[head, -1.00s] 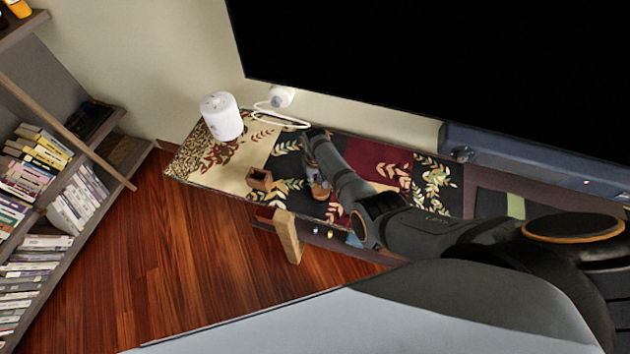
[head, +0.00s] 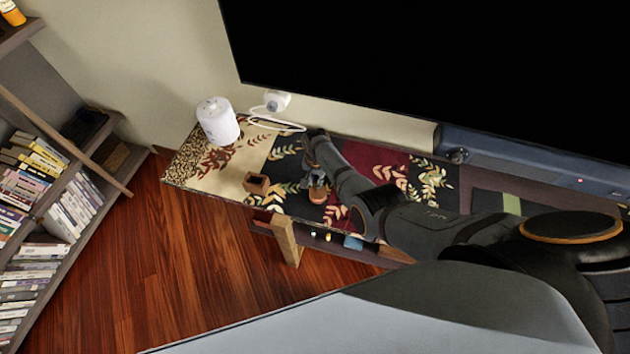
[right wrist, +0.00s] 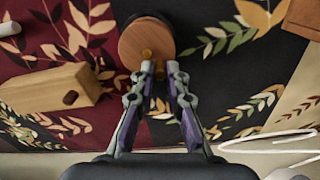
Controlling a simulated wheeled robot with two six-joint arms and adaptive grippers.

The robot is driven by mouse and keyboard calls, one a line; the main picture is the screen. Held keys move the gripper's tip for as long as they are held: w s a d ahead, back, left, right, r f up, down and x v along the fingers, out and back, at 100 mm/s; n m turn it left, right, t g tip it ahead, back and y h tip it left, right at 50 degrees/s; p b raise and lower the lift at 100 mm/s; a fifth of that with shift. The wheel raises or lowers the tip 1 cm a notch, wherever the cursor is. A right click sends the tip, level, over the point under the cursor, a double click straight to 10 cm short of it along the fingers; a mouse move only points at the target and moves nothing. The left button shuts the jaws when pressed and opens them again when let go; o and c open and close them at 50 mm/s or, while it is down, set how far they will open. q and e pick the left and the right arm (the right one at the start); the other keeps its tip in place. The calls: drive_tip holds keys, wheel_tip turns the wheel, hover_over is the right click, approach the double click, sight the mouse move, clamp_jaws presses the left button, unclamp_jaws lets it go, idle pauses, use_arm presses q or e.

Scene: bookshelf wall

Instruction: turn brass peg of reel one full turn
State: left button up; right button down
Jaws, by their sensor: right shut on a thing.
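The reel (head: 318,195) is a small round wooden piece on the patterned cloth, near the front edge of the low cabinet. In the right wrist view its round wooden top (right wrist: 143,38) lies just beyond my fingertips. The brass peg (right wrist: 147,54) shows as a small gold spot at the edge of this top, by the left fingertip. My right gripper (head: 312,182) reaches down over the reel. In the right wrist view its fingers (right wrist: 160,68) are close together and shut on the brass peg, mostly hidden between them. My left gripper is not in view.
A brown open box (head: 257,183) stands left of the reel. A wooden block with a hole (right wrist: 60,87) lies beside it in the wrist view. A white cylinder (head: 217,121) and white cable stand at the back left. A large black screen (head: 430,75) hangs behind.

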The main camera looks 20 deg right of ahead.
drive_tip(key=shift+d+m, duration=0.1)
drive_tip(key=shift+m, duration=0.2)
drive_tip(key=c, duration=1.4)
unclamp_jaws()
drive_tip(key=shift+o, duration=0.2)
drive_tip(key=shift+r, duration=0.15)
wheel_tip(320, 180, up, 12)
